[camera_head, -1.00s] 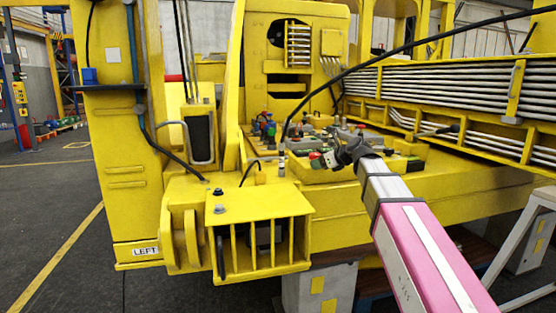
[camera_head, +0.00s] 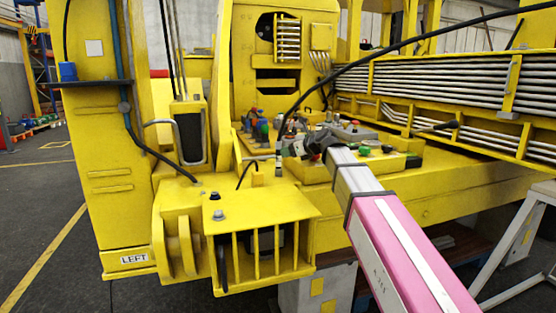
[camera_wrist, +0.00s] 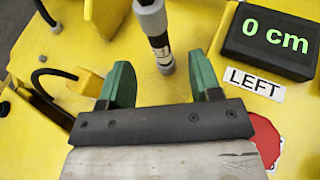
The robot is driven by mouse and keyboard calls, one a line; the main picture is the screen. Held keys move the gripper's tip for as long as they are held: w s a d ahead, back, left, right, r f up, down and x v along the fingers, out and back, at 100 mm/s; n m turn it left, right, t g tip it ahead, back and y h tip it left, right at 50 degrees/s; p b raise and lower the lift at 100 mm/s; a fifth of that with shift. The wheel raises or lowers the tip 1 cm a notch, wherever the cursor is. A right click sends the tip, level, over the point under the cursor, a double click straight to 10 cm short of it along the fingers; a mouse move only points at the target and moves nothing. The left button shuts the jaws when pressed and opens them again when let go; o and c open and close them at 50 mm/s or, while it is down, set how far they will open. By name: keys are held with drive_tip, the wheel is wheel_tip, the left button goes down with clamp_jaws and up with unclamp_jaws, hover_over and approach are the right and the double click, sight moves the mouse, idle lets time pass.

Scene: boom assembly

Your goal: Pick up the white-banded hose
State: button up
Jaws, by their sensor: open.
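The white-banded hose (camera_head: 279,157) hangs at the end of a long black line in the head view, its lower end close above the yellow deck. In the wrist view, its grey and black end with a pale band (camera_wrist: 158,42) lies ahead of my gripper (camera_wrist: 161,66), in the gap between the two green fingers. The fingers are apart and nothing is held. Whether the hose end is at finger depth cannot be told. In the head view my gripper (camera_head: 301,147) is just right of the hose; its fingertips are hard to make out.
A short black hose (camera_wrist: 45,80) is at left. Valves and knobs (camera_head: 262,127) crowd the deck behind.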

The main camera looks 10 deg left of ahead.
sight(280, 159)
drive_tip(key=shift+r+x, duration=0.2)
drive_tip(key=shift+x, duration=2.75)
drive_tip(key=shift+a, duration=0.1)
clamp_jaws()
